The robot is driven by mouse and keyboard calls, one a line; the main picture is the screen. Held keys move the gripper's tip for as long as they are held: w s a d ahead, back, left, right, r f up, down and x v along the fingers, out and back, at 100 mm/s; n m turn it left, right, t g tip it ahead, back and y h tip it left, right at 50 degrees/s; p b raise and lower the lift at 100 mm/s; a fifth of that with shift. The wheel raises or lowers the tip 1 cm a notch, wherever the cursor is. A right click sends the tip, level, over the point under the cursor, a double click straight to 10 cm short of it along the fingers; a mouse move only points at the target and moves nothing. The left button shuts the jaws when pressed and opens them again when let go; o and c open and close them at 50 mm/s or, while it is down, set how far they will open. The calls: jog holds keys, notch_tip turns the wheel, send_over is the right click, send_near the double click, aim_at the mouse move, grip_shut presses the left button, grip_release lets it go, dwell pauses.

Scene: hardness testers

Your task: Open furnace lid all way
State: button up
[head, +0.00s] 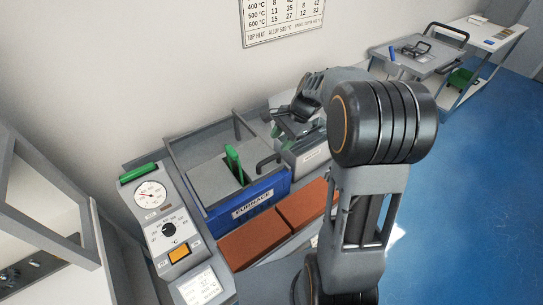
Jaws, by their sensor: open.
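The furnace (275,187) is a blue box with a white FURNACE label on its front, standing on the bench left of my arm. A flat grey panel (208,184), which looks like its lid, covers the left part of the top. An upright green handle (235,163) stands near the panel's right edge, with a dark gap beside it. I cannot tell exactly how far the lid is open. My gripper (292,124) is open behind the furnace's right end, apart from the green handle. My arm partly hides the fingers and the area to the right.
A control panel (168,225) with a gauge, knob and orange switch is left of the furnace. Red-brown bricks (252,243) lie in front. A grey metal frame (205,137) rises behind the furnace. Carts (420,62) stand at the back right; blue floor there is clear.

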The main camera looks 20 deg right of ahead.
aim_at(270, 158)
jog(key=x, duration=0.8)
jog(key=shift+f, duration=0.1)
jog(key=shift+c, duration=0.3)
grip_shut()
